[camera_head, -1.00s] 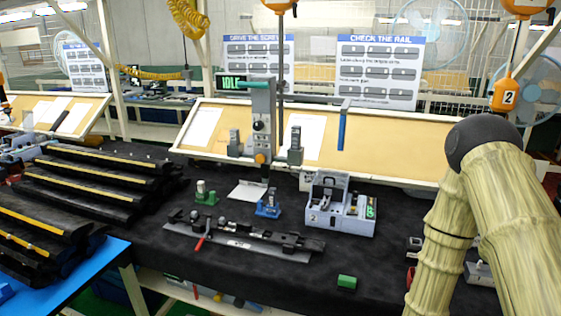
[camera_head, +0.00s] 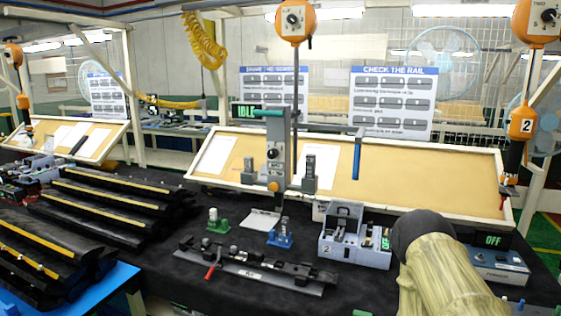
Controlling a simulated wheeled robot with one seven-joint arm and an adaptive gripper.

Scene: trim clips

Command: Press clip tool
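A grey upright tool (camera_head: 275,150) with a teal top bar and a green "IDLE" display (camera_head: 248,111) stands at the middle of the bench; I cannot tell for certain that it is the clip tool. A dark rail fixture (camera_head: 255,268) with a red lever lies in front of it. A small green holder (camera_head: 217,222) and a blue holder (camera_head: 280,236) stand between them. My tan ribbed arm with its black joint is at the lower right, overlapping the bench in the picture. My gripper is not in view.
A grey-blue box unit (camera_head: 350,242) stands right of the blue holder. A control box (camera_head: 495,265) showing "OFF" is at the right. Stacked black trim pieces (camera_head: 110,200) fill the left side. A blue-handled tool (camera_head: 357,155) hangs before the tan board (camera_head: 420,180).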

